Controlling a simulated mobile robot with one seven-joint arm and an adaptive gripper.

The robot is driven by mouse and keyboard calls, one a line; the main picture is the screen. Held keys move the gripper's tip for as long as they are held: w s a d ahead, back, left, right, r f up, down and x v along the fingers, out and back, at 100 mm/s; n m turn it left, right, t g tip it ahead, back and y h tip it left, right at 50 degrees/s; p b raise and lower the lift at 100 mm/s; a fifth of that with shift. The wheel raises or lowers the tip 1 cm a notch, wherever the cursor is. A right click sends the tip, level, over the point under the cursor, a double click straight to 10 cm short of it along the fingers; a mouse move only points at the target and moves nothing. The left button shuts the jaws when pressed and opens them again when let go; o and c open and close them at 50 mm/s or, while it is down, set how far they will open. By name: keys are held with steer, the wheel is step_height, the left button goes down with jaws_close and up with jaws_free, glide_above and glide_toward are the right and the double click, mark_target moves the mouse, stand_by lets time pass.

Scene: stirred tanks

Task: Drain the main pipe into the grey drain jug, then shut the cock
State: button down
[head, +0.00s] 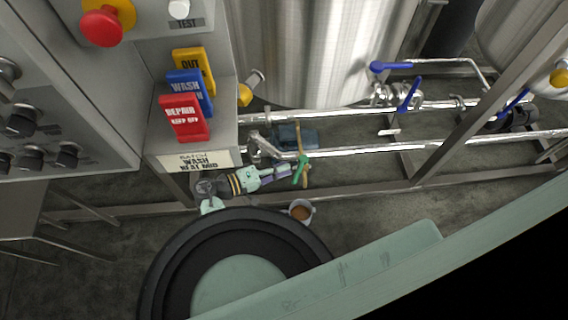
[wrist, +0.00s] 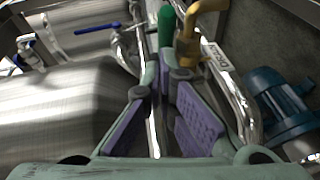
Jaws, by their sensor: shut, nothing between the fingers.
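A green cock handle (head: 301,169) sits at the low pipework, just right of my gripper (head: 283,172). It also shows in the wrist view (wrist: 166,26), straight beyond the fingertips (wrist: 172,68). My gripper is shut with nothing held; I cannot tell whether its tips touch the handle. A tan-yellow pipe piece (wrist: 196,22) stands beside the handle, near a white label (wrist: 217,57). The main pipe (head: 370,148) runs to the right along the frame. A small grey jug (head: 311,209) with brown inside stands on the floor below the handle.
A steel tank (head: 310,50) stands behind. Blue-handled valves (head: 390,66) sit on the pipes to the right. A blue motor-like unit (wrist: 276,98) is at right in the wrist view. Red, blue and yellow tags (head: 184,118) stand on the control cabinet at left.

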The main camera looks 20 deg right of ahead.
mark_target(298, 172)
steer(key=shift+s+d, duration=0.15)
stand_by(0.4)
steer(key=s+t+p, duration=0.1)
steer(key=s+d+n+t+p, duration=0.1)
steer(key=s, duration=0.1)
steer(key=shift+d+f+n, duration=0.1)
steer(key=shift+d+n, duration=0.05)
steer(key=shift+n, duration=0.15)
steer(key=shift+w, duration=0.15)
